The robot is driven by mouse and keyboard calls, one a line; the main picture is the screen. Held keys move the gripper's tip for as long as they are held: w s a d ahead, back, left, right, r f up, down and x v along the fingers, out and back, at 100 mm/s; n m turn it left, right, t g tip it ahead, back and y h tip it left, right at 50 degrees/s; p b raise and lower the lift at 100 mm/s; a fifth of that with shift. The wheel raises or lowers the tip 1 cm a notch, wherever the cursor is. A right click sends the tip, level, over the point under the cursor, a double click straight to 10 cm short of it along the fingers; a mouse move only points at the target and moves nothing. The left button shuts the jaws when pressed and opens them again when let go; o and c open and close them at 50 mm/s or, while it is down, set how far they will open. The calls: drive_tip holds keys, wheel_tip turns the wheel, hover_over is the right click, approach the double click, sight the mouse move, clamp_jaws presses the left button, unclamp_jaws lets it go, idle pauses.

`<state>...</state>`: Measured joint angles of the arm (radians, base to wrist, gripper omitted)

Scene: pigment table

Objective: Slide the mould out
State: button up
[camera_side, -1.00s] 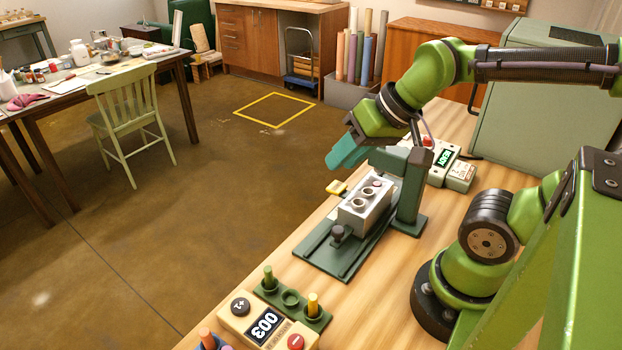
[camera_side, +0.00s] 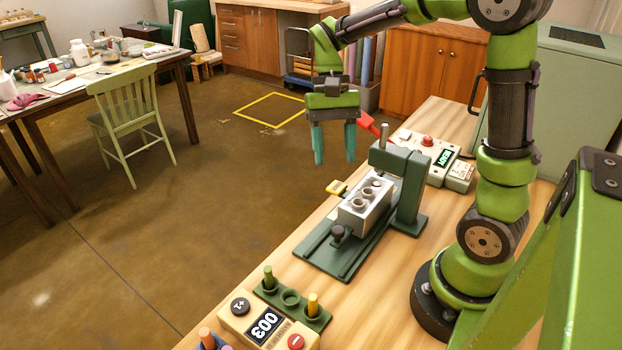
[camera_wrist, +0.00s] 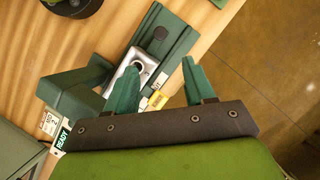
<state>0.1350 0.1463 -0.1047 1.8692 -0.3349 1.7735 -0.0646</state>
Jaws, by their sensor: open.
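The mould (camera_side: 364,207) is a grey metal block with round cavities on its top. It sits on a dark green slide base (camera_side: 316,252), beside the upright of a green press (camera_side: 411,190). It also shows in the wrist view (camera_wrist: 128,65), partly hidden by a finger. My gripper (camera_side: 334,162) hangs with teal fingers pointing down, above and behind the mould in the side view, apart from it. The fingers are spread and empty. In the wrist view my gripper (camera_wrist: 157,75) also shows its two fingers wide apart.
A red lever (camera_side: 372,127) sticks out by the press top. A yellow tab (camera_side: 336,188) lies behind the mould. A box reading READY (camera_side: 443,158) stands behind the press. A counter showing 003 (camera_side: 265,325) and a green peg rack (camera_side: 290,299) are at the front.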

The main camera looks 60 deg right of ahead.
sight(338, 229)
drive_tip(key=x, duration=1.5)
drive_tip(key=shift+c, duration=0.3)
clamp_jaws()
